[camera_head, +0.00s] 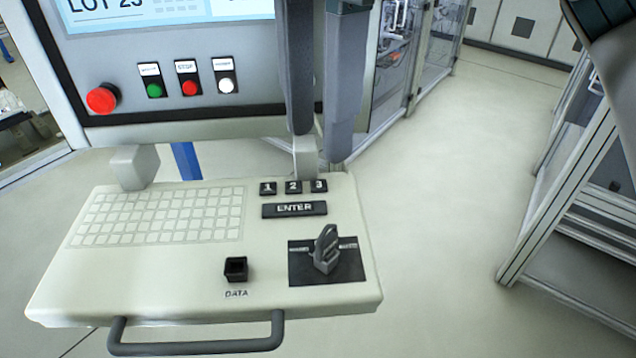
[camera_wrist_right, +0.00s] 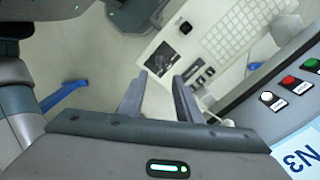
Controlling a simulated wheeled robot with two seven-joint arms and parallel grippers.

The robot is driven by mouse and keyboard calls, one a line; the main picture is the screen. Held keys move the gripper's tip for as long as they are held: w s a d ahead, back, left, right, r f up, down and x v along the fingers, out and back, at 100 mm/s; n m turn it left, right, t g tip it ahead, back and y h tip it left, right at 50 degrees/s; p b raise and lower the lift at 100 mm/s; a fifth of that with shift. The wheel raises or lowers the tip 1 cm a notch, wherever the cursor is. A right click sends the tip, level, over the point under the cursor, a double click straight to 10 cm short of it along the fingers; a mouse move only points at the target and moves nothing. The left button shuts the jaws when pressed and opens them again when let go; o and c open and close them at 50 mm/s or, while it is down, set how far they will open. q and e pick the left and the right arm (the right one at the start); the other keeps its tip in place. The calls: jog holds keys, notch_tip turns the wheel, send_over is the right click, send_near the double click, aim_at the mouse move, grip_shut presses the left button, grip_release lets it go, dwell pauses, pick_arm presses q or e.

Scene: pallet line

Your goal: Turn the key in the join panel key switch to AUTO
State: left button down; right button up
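The key switch (camera_head: 299,273) is a black square plate at the right of the beige console. A grey key (camera_head: 326,250) stands in it, its bow pointing up. Small white labels flank the key but are too small to read. In the right wrist view the key switch (camera_wrist_right: 159,62) lies just beyond the fingertips. My right gripper (camera_head: 320,145) reaches down from the top of the head view, two grey fingers apart with nothing between them, above and behind the key. It shows open in the wrist view too (camera_wrist_right: 160,82). My left gripper is not in view.
The console (camera_head: 190,285) has a keyboard (camera_head: 160,215), number keys, an ENTER key (camera_head: 294,209), a DATA port (camera_head: 236,269) and a front handle (camera_head: 195,346). A screen panel with a red stop button (camera_head: 103,98) and small buttons stands behind. Open floor lies to the right.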

aim_at(318, 243)
jog(key=shift+f, duration=0.15)
notch_tip(318, 243, down, 16)
jog(key=p, duration=0.6)
jog(key=shift+f, duration=0.55)
grip_shut()
